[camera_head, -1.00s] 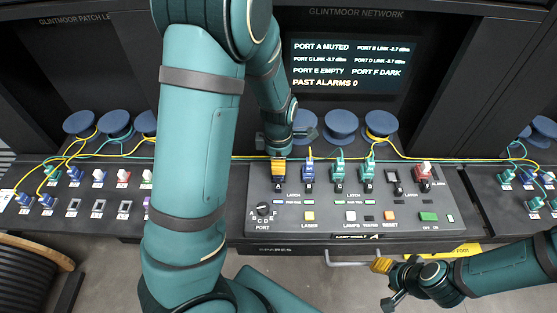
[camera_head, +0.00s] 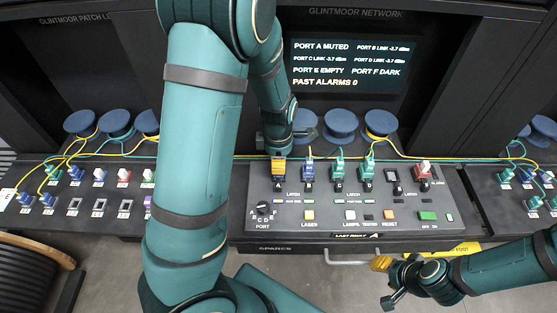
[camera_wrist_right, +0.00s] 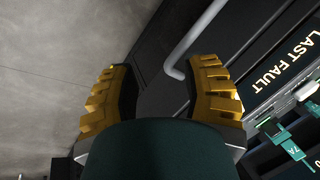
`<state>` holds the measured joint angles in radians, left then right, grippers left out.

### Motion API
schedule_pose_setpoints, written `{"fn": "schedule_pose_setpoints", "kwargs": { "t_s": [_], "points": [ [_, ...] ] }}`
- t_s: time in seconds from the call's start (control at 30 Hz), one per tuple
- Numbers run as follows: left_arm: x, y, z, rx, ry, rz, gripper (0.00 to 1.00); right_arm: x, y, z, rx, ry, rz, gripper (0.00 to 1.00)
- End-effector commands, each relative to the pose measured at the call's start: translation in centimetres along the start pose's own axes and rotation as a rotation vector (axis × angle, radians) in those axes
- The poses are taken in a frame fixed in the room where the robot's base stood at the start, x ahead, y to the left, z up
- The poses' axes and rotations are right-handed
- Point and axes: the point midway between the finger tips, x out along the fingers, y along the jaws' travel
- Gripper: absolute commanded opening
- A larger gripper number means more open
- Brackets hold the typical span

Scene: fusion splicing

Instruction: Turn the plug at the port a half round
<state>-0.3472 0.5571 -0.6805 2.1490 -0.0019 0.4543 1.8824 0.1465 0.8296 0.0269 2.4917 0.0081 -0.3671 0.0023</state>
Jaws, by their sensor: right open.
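My left gripper (camera_head: 278,166) reaches down to port A at the left end of the console's row of ports. Its yellow fingers form one narrow block there, shut on the plug, which they almost wholly hide. The port's letter plate (camera_head: 279,187) shows just below the fingers. My right gripper (camera_head: 382,266) is low at the right, in front of the console and away from the ports. In the right wrist view its two yellow fingers (camera_wrist_right: 165,95) stand apart with nothing between them.
The console (camera_head: 330,229) holds a blue plug (camera_head: 309,171), green plugs (camera_head: 338,172) and a red-and-white one (camera_head: 424,170) to the right of port A. Cables run behind them. The screen (camera_head: 347,66) reads port A muted, past alarms 0. A rail (camera_wrist_right: 195,40) passes near my right fingers.

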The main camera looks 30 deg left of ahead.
Motion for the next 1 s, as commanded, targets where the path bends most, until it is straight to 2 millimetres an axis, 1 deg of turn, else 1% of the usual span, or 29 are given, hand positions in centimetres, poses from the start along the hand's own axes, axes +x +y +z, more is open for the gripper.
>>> {"fn": "schedule_pose_setpoints", "kwargs": {
  "t_s": [0.5, 0.63, 0.67, 0.7, 0.73, 1.0],
  "points": [
    [0.99, 0.0, 0.0, 0.0, 0.0, 0.0, 0.03, 0.55, 0.21, 0.08, 0.0, 0.0, 0.0, 0.47],
    [0.95, 0.01, 0.01, 0.0, 0.0, 0.0, 0.03, 0.52, 0.2, 0.07, 0.0, 0.0, 0.0, 0.47],
    [0.94, 0.01, 0.01, 0.0, 0.0, 0.0, 0.4, 0.51, 0.2, 0.07, 0.0, 0.0, 0.0, 0.47],
    [0.94, 0.01, 0.01, 0.0, 0.0, 0.0, 0.54, 0.51, 0.19, 0.07, 0.0, 0.0, 0.0, 0.47],
    [0.94, 0.01, 0.01, 0.0, 0.0, 0.0, 0.58, 0.51, 0.19, 0.07, 0.0, 0.0, 0.0, 0.47],
    [0.91, 0.0, 0.01, 0.0, 0.0, 0.0, 0.58, 0.51, 0.2, 0.07, 0.0, 0.0, 0.0, 0.47]
  ]
}}
